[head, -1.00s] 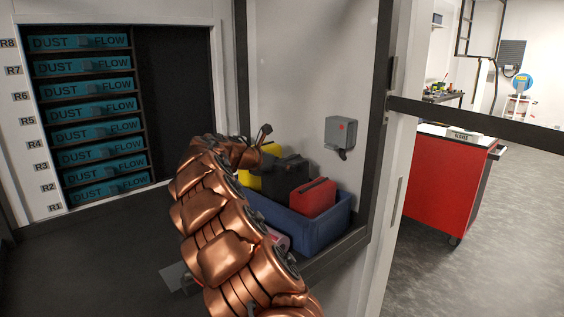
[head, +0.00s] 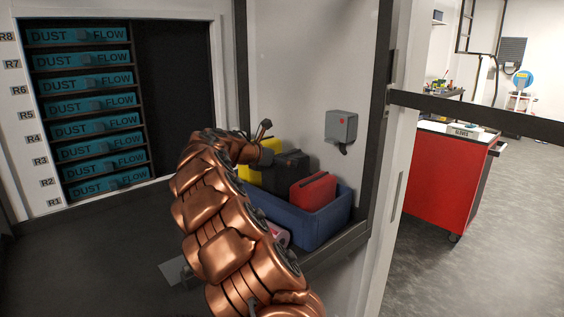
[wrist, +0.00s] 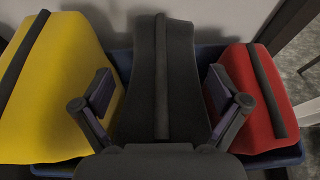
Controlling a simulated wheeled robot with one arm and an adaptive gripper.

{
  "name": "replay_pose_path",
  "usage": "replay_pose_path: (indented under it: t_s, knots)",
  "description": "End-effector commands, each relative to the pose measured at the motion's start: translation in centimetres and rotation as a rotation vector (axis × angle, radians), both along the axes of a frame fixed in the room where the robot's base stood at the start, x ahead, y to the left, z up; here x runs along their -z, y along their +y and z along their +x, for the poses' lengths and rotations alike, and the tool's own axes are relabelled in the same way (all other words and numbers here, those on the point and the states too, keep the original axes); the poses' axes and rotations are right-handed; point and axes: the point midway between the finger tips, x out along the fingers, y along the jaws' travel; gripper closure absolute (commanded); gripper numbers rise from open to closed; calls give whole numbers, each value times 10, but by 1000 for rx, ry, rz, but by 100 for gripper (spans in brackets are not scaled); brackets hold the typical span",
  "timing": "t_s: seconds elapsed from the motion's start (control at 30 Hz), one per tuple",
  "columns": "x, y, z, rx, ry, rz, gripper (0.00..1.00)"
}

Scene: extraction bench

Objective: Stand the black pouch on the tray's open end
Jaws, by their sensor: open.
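The black pouch (head: 292,172) stands in a blue bin (head: 318,222), between a yellow pouch (head: 252,178) and a red pouch (head: 313,192). In the wrist view the black pouch (wrist: 162,70) has a raised dark strip down its middle. My gripper (wrist: 160,92) is open, with one finger on each side of the black pouch; I cannot tell whether they touch it. A grey flat plate (head: 172,272), possibly the tray, shows mostly hidden behind my arm.
A pink and white item (head: 277,234) lies beside the bin, partly covered by my arm. A rack of teal panels (head: 95,108) stands at the left. A grey wall box (head: 341,127) is above the bin. The dark bench (head: 90,260) is clear at the left.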

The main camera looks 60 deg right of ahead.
Motion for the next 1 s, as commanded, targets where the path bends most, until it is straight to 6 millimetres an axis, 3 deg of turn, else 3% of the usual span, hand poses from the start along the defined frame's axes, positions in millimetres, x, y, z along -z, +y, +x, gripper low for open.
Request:
replay_pose_path:
  t_s: [0.03, 0.6, 1.0]
  knots:
    - [6, 0, 0, 0, -1, -1, 3]
    - [-30, 63, 16, -2, 1, 0, 3]
    - [-33, 69, 16, 3, -2, 2, 3]
